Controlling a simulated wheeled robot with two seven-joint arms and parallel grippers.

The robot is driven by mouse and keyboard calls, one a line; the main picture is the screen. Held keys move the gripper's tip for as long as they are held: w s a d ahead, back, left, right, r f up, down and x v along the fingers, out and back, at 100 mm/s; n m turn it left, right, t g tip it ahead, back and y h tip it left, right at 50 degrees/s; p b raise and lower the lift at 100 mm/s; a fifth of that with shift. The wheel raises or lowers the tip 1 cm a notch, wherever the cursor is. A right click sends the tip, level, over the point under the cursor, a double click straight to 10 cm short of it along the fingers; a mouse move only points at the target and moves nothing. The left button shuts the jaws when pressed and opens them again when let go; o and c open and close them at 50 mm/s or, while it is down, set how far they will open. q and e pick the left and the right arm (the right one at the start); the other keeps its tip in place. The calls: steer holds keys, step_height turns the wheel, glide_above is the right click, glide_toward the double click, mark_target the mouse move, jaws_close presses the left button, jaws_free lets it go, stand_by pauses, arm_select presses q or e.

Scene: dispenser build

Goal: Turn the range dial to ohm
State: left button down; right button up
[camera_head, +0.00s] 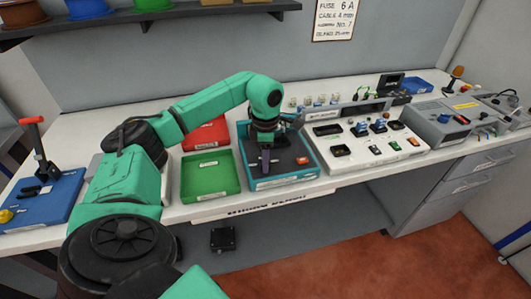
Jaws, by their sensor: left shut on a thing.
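My left gripper (265,160) reaches down over the teal tray (284,181) with a dark floor. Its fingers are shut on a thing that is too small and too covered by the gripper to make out. A small red-orange piece (302,160) lies in the tray to the right of the fingers. I cannot pick out a range dial. My right gripper is not in view.
A green tray (211,176) and a red tray (206,135) lie left of the teal tray. A white panel (369,148) with switches stands to its right. A blue fixture with a red handle (42,190) is at far left. A shelf (150,17) hangs above.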

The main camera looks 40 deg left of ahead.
arm_select(q)
steer(key=shift+w+r, duration=0.1)
steer(key=shift+r, duration=0.05)
steer(key=shift+c, duration=2.2)
jaws_free()
step_height(320, 180, up, 7)
steer(key=shift+r+b, duration=0.1)
steer(key=shift+b, duration=0.4)
step_height(320, 180, up, 7)
steer(key=p, duration=0.2)
steer(key=shift+r+p, duration=0.15)
steer(key=shift+p, duration=0.15)
